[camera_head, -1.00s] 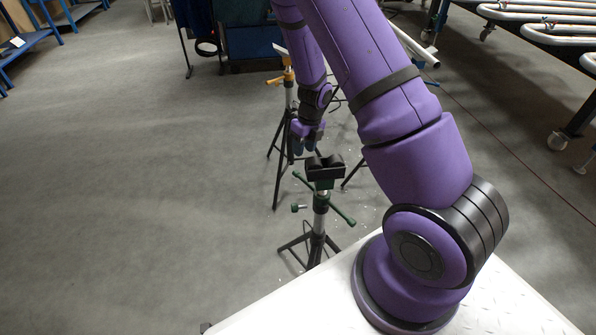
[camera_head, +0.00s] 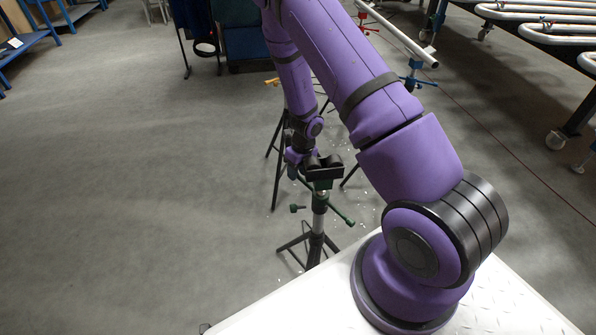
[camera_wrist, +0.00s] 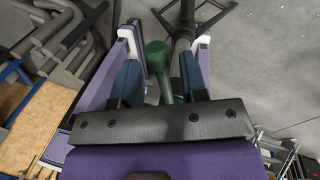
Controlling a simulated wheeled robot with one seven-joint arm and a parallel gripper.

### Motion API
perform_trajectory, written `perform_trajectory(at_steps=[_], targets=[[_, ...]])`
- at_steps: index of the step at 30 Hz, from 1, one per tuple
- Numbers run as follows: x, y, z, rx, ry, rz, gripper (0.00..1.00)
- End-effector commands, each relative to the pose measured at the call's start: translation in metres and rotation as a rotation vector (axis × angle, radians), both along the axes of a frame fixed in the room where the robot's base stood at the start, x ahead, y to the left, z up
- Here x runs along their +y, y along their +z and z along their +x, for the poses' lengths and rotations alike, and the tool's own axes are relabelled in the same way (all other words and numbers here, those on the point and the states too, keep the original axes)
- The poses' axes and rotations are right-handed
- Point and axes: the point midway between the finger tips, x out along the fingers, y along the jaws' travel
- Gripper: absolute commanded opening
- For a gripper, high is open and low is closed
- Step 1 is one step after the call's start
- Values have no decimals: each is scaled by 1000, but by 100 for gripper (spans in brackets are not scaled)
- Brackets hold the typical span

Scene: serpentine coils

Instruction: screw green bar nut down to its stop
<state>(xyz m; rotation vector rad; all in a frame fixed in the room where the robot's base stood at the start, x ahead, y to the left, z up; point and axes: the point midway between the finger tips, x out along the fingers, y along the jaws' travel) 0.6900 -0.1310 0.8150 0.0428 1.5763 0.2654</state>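The green bar nut (camera_head: 340,214) sits on the post of the near tripod stand (camera_head: 318,222), below its black roller head (camera_head: 324,172). Its right end shows in the head view; the far left end is hidden by my gripper (camera_head: 292,172). In the wrist view, a green rounded bar end (camera_wrist: 157,57) lies between the two blue-padded fingers of my gripper (camera_wrist: 160,75), with gaps on both sides. The gripper is open around it and not clamped. More green (camera_wrist: 180,98) shows near the palm, partly hidden.
A small green side knob (camera_head: 296,209) sticks out left of the post. Another tripod with an orange top (camera_head: 272,82) stands just behind. A pipe (camera_head: 400,38) lies on stands at the back right. The floor at left is clear.

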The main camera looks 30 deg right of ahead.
Motion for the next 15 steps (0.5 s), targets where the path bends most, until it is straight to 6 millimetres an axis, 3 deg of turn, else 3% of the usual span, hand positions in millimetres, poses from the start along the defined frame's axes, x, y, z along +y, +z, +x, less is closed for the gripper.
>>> perform_trajectory(at_steps=[1,5,15], targets=[[0,0,0,0,0,0,29],[0,0,0,0,0,0,0],[2,0,0,0,16,0,0]])
